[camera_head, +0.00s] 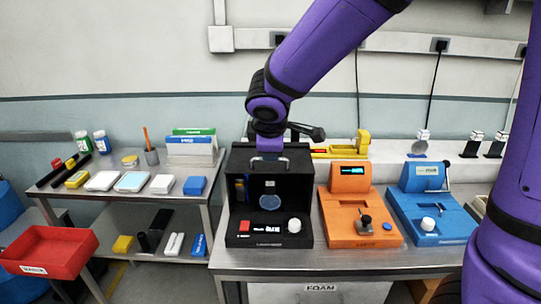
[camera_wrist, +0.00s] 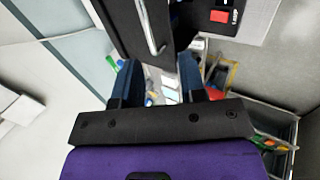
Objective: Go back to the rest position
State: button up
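My gripper (camera_wrist: 158,80) shows two dark blue fingers spread apart in the wrist view, with nothing held between them. In the head view my purple arm reaches down from the top to the black module (camera_head: 236,208), and its end is close to the module's top, where a silver handle (camera_head: 268,163) shows. The handle also shows in the wrist view (camera_wrist: 150,28), just beyond the fingertips; I cannot tell whether they touch the module. The fingers are mostly hidden in the head view.
An orange module (camera_head: 345,222) and a blue module (camera_head: 415,212) stand right of the black one on the metal bench (camera_head: 300,262). On the left are a shelf table (camera_head: 120,194) with bottles and boxes and a red bin (camera_head: 50,250). Open air lies above the left table.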

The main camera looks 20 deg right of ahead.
jog(key=shift+s+a+r, duration=0.15)
jog(key=shift+s+r, duration=0.2)
jog(key=shift+r, duration=0.25)
jog(key=s+d+r+m, duration=0.7)
jog(key=s+d, duration=0.3)
jog(key=s+d+r+m+g+y, duration=0.1)
jog(key=s+m, duration=0.6)
jog(key=s, duration=0.7)
jog(key=shift+s+d+r+y, duration=0.2)
jog(key=shift+d+r+y, duration=0.3)
jog(key=shift+d+r, duration=0.35)
jog(key=shift+d+f, duration=0.1)
jog(key=shift+f, duration=0.05)
